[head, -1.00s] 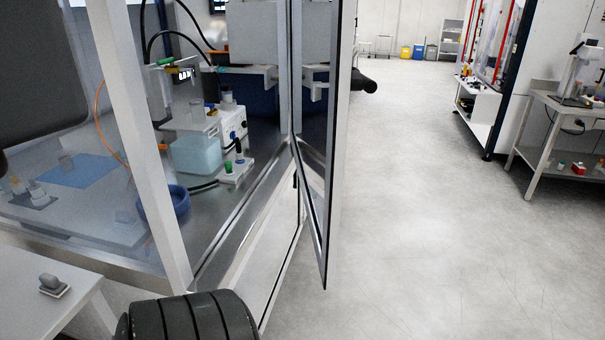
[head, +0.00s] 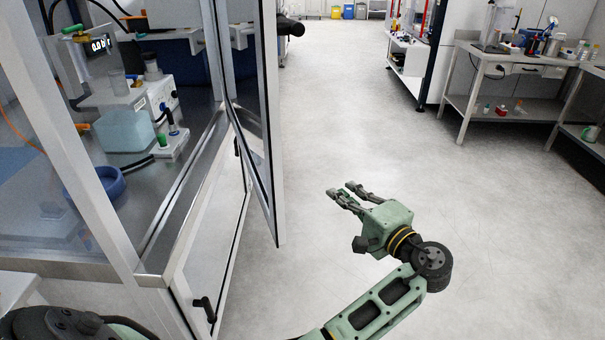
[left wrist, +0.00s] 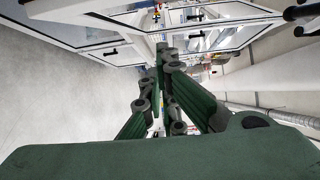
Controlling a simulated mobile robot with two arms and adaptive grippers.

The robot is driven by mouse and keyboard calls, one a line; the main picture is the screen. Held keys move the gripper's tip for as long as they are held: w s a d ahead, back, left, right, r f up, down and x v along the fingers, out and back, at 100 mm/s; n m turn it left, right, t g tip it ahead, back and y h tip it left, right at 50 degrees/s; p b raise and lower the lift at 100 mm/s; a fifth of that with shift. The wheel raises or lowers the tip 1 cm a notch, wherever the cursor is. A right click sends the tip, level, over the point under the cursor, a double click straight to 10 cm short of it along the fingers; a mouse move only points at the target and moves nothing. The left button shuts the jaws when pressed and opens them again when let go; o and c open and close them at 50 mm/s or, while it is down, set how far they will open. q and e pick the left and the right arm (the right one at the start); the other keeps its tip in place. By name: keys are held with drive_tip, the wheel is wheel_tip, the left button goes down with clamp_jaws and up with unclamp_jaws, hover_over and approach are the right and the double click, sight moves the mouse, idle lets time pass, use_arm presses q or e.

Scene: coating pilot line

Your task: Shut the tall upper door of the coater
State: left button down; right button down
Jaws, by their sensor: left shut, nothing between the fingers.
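The coater (head: 150,266) is a metal-framed cabinet with clear panes at the left of the head view. Its tall upper door (head: 274,150) stands open, seen nearly edge-on, swung out over the aisle. A black handle (head: 290,26) sticks out from the door's right side. My left gripper (head: 350,190) is in front of the door and to its right, apart from it, shut and empty. Its green fingers also show in the left wrist view (left wrist: 165,90), with white-framed panels beyond. My right gripper is not in view.
A lower door (head: 215,235) with a black handle (head: 205,309) is below the opening. Lab equipment and a blue bowl (head: 98,184) stand inside the coater. Grey floor (head: 350,110) is clear right of the door. Workbenches (head: 505,70) stand at the far right.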

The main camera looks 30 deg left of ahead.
use_arm(q)
drive_tip(key=a+r+p, duration=0.2)
drive_tip(key=a+p, duration=0.4)
drive_tip(key=a, duration=0.5)
drive_tip(key=shift+a+n, duration=0.3)
drive_tip(key=shift+a, duration=0.1)
drive_tip(key=shift+w+f, duration=0.1)
drive_tip(key=shift+w, duration=0.05)
